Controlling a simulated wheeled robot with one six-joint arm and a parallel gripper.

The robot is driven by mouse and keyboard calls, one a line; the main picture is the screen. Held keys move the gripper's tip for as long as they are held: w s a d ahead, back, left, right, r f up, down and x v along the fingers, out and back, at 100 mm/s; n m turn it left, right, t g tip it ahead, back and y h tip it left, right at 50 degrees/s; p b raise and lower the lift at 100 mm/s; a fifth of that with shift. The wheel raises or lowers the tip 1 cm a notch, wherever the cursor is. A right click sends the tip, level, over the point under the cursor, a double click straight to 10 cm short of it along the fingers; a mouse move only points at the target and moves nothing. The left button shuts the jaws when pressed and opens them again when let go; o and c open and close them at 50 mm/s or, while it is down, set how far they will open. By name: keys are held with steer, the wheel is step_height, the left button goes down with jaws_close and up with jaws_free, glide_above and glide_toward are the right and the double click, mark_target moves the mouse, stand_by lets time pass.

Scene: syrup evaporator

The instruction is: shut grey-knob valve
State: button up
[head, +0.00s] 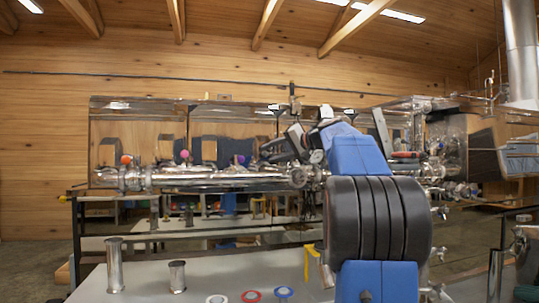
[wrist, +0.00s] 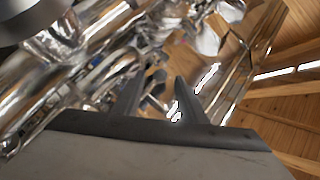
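My gripper (wrist: 160,74) is open, its two dark fingers apart in the wrist view. Between and beyond the fingers are shiny metal pipes and a small dark part that I cannot identify for sure. No grey knob can be made out clearly in either view. In the head view my gripper is at the pipework in front of the evaporator (head: 170,179), partly hidden by my blue and black arm.
A grey table (head: 230,265) in front carries two metal cylinders (head: 115,265) (head: 177,276) and white, red (head: 251,296) and blue rings. Pipes and fittings crowd the space around my gripper. A metal flue (head: 520,55) rises at the right.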

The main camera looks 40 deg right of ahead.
steer(key=shift+x, duration=0.95)
jaws_close()
